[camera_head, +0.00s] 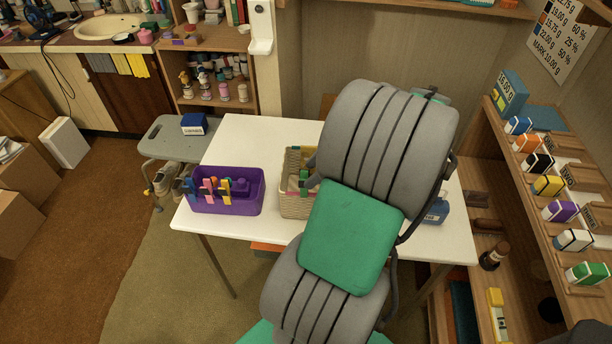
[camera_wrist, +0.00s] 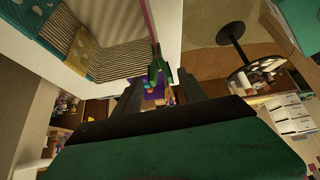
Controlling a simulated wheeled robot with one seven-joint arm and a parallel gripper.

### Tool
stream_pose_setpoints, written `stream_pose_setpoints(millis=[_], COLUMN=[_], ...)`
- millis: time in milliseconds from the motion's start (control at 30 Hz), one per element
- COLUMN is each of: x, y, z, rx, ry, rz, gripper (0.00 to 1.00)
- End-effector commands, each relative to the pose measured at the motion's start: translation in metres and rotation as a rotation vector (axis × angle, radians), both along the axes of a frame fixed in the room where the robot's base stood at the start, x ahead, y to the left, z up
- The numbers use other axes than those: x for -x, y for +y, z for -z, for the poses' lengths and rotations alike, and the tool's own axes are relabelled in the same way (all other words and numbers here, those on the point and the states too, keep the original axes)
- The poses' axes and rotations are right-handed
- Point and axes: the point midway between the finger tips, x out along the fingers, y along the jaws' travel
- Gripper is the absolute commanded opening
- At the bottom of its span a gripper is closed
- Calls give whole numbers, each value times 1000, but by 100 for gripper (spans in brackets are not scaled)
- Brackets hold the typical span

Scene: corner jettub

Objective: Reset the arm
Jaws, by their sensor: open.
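My arm rises in front of the white table (camera_head: 250,140) in the head view and hides part of it. A green object (camera_wrist: 157,66) shows between and beyond the fingertips. I cannot tell its exact distance, but the fingers are not closed on it. Purple and other coloured shapes (camera_wrist: 155,92) show farther off between the fingers.
A purple basket (camera_head: 240,205) with coloured clips and a beige basket (camera_head: 294,208) stand on the table. A blue box (camera_head: 194,124) sits on a grey stool to the left. Open carpet (camera_head: 120,215) lies at left.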

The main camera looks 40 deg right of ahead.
Motion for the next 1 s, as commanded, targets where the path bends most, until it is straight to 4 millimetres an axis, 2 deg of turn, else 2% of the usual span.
stream_pose_setpoints(millis=[33,133,333,433,467,567,700,800,900,1000], x=[5,12,16,0,-8,-37,-61,-60,-48,-33], y=[-5,-11,-14,3,12,54,128,179,219,244], z=[-10,-24,-30,-32,-32,-33,-32,-31,-29,-26], rx=[2,1,0,-2,-4,4,39,74,103,116], ry=[-1,-1,1,39,61,154,277,327,340,333], rz=[3,1,-1,16,28,96,246,366,491,601], gripper=[49,49,49,49,49,49,49,49,49,49])
